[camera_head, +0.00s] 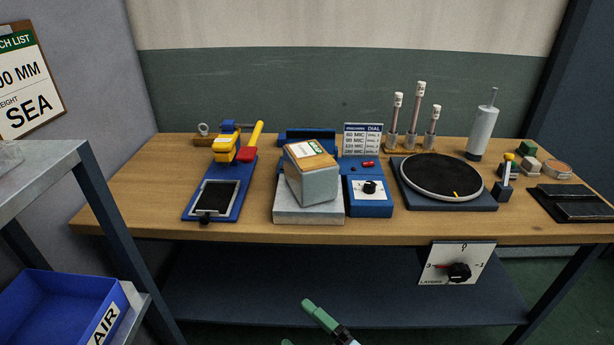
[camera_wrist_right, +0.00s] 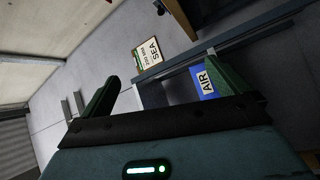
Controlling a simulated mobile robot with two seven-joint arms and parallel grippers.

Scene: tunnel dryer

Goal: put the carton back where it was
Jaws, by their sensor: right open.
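The likeliest carton (camera_head: 312,183) is a grey box with a brown top bearing a white and green label. It sits at an angle on a grey block (camera_head: 300,214) beside a blue dial box, on the wooden bench. My right gripper (camera_head: 298,322) shows at the bottom edge of the head view, in front of and below the bench, well apart from the carton. In the right wrist view the same gripper (camera_wrist_right: 165,80) has its green fingers spread, with nothing between them. The carton does not show in the wrist view. My left gripper is not in view.
On the bench (camera_head: 140,190) stand a blue device with a black pad (camera_head: 215,195), the blue dial box (camera_head: 369,200), a round black turntable (camera_head: 440,175) and tall posts. A blue AIR bin (camera_head: 60,305) is at lower left.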

